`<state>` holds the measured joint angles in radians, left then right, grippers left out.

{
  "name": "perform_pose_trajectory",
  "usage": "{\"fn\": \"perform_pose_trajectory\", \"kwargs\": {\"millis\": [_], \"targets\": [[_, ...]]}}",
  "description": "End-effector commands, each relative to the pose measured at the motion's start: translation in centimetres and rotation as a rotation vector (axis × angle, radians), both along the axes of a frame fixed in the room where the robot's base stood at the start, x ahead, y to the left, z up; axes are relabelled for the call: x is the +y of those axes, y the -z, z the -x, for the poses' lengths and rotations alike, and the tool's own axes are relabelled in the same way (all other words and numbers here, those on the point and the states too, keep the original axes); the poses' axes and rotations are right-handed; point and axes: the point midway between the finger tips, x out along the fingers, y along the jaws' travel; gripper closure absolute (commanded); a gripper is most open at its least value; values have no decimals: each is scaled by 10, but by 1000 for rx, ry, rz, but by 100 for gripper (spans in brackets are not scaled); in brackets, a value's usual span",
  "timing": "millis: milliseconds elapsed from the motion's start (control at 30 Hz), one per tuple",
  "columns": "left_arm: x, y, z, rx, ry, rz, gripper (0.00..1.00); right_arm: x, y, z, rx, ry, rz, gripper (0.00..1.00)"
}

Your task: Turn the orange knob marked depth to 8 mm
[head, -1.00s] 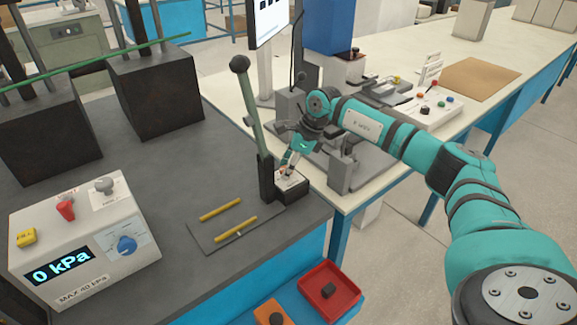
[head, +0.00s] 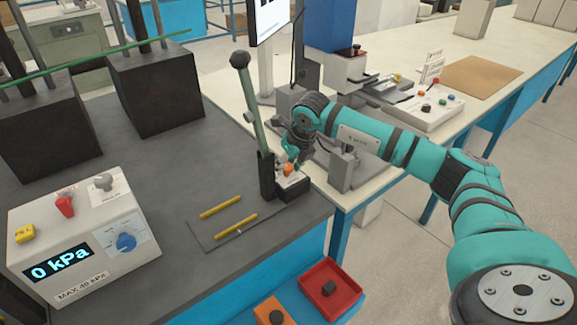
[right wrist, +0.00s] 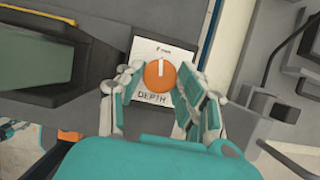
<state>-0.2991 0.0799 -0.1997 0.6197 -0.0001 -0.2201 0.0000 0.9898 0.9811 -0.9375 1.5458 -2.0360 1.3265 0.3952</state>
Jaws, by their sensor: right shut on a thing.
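The orange knob (right wrist: 159,74) sits on a white plate (right wrist: 147,48) lettered DEPTH in the right wrist view. Its pale pointer line points nearly straight up, toward a small printed "mm" mark whose digit is too small to read surely. In the head view the knob (head: 288,169) shows at the foot of the lever on the small dark block. My right gripper (right wrist: 159,80) is shut on the knob, one finger at each side. In the head view this gripper (head: 290,160) comes down on the block from above. My left gripper is not in view.
A tall green lever (head: 249,105) with a dark ball stands close left of the gripper. A grey plate with yellow rods (head: 236,228) lies in front. A white pressure box (head: 85,240) reads 0 kPa. A red bin (head: 330,290) is below the bench edge.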

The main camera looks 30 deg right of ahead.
Motion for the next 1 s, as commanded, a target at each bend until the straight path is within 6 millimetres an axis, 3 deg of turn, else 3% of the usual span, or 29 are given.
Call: {"fn": "perform_pose_trajectory", "kwargs": {"millis": [400, 1000], "targets": [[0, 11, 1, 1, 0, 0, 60, 1, -2, -1, -5, 211, -1, 96], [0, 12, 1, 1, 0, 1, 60, 0, -3, -1, -5, 246, 0, 96]]}}
